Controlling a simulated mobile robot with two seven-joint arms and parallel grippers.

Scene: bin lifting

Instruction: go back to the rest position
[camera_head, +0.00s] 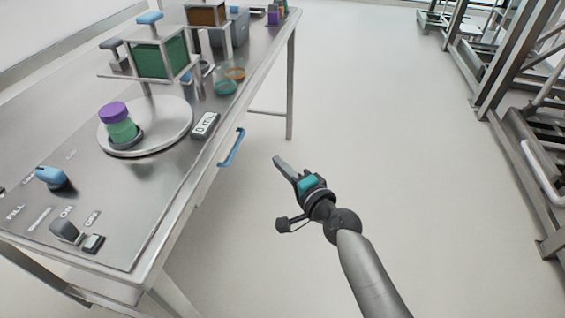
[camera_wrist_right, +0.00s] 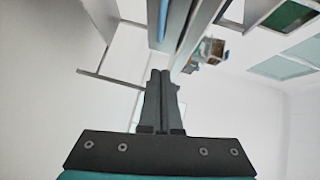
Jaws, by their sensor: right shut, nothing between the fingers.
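My right gripper (camera_head: 283,165) is over the open floor, to the right of the metal table (camera_head: 170,222) and apart from it. Its fingers are shut together with nothing between them, as the right wrist view (camera_wrist_right: 160,75) also shows. The blue handle (camera_head: 232,148) on the table's side is to the left of the fingertips. My left gripper is not in the head view.
On the table stand a green jar with a purple lid (camera_head: 117,122) on a round plate (camera_head: 178,122), a green container (camera_head: 160,57), a small display (camera_head: 205,125) and a blue knob (camera_head: 51,177). Metal racks (camera_head: 505,60) stand at right. The floor (camera_head: 400,130) between is clear.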

